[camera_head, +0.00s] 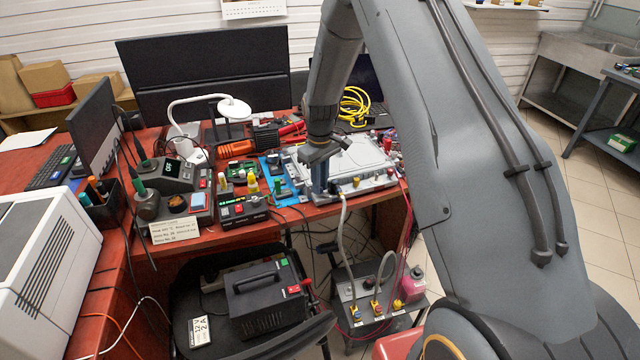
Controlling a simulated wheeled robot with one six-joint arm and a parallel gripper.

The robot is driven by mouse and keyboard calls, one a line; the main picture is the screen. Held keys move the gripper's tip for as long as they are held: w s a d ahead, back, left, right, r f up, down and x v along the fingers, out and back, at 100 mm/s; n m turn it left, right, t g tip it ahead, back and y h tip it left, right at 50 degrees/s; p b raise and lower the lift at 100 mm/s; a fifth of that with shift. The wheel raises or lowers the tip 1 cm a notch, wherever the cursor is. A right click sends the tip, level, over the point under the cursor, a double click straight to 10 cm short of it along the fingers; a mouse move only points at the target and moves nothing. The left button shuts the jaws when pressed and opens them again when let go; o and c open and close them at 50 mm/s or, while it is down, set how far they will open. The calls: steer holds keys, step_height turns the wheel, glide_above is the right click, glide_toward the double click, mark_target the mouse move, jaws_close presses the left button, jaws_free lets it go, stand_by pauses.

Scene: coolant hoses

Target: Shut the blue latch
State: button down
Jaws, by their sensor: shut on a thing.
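My gripper (320,184) points down at the front left corner of a pale grey flat unit (362,165) on the red bench. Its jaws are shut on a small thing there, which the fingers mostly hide. I cannot make out the blue latch for certain; the fingers cover that corner. A pale hose (342,222) hangs from the unit's front edge, just right of my gripper, down to a small dark cart (375,318). Small coloured fittings line the unit's front edge.
A second hose (384,268) loops on the cart, beside a pink bottle (413,284). Left of my gripper are a blue mat (268,168), small bottles and a soldering station (172,178). A chair holds a black power box (266,290). Red cables hang at right.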

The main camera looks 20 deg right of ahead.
steer(key=c, duration=2)
jaws_free()
steer(key=shift+r+b, duration=1.1)
steer(key=shift+r, duration=2.85)
